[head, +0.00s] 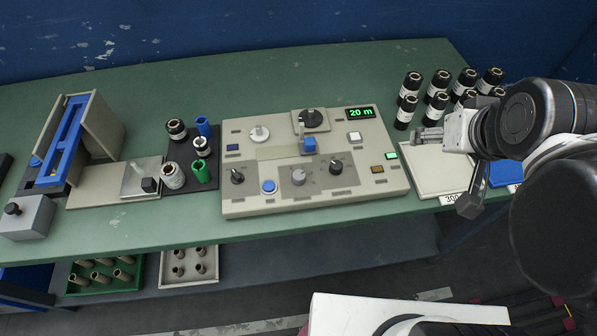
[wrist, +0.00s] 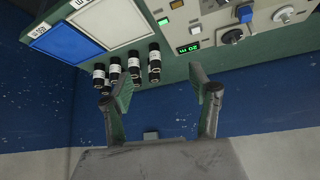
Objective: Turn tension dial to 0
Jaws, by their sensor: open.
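The control panel (head: 262,205) is a beige box in the middle of the green bench. Its knobs include a black one at lower left (head: 237,176), a grey one at lower middle (head: 298,177), a black one at lower right (head: 336,167), a white one at upper left (head: 259,134) and a large black one at the top (head: 311,118). I cannot read which is the tension dial. My gripper (head: 418,136) is open and empty, right of the panel and apart from it. In the wrist view my gripper (wrist: 158,92) also shows open, with the panel (wrist: 205,22) upside down beyond it.
A display (head: 360,113) reads 20 m. Several black-capped bottles (head: 437,87) stand at the back right. A white pad (head: 437,170) and a blue pad (head: 503,173) lie right of the panel. A dark tray (head: 180,153) with rolls stands to its left.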

